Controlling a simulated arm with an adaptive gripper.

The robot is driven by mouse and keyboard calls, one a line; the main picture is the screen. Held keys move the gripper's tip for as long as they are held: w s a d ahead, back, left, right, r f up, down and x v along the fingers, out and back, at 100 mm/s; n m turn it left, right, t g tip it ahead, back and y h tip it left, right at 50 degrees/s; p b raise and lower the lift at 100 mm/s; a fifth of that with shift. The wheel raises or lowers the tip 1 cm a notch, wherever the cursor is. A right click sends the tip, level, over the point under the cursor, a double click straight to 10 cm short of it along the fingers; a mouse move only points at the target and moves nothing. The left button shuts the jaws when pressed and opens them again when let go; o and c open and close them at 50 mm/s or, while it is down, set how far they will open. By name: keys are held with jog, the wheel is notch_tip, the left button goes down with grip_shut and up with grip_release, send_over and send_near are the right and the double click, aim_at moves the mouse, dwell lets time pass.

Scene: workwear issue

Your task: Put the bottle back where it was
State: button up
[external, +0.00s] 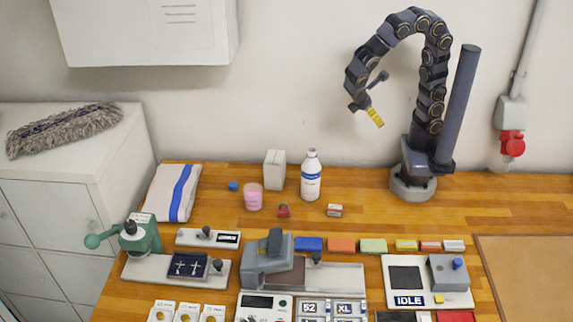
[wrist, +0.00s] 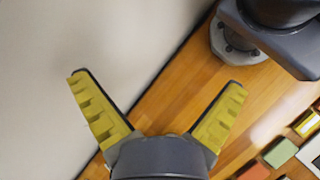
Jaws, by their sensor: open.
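A white bottle (external: 311,176) with a blue band stands upright near the back edge of the wooden table, against the wall side. My gripper (external: 375,117) hangs high in the air to the right of the bottle and well above the table. In the wrist view my gripper (wrist: 160,95) has its yellow fingers spread wide, with nothing between them. The bottle does not show in the wrist view.
A white carton (external: 274,170) and a pink jar (external: 253,197) stand left of the bottle. A small red item (external: 284,211) and a small box (external: 335,210) lie in front of it. Coloured blocks (external: 341,245) and devices fill the front. Bare table lies right of the bottle.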

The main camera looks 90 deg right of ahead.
jog(key=s+a+r+m+t+y, duration=0.3)
jog(key=s+r+m+y, duration=0.1)
jog(key=s+m+y, duration=0.1)
jog(key=shift+s+r+m+y, duration=0.25)
jog(key=shift+s+m+y, duration=0.15)
jog(key=shift+s+y, duration=0.6)
jog(key=shift+w, duration=0.15)
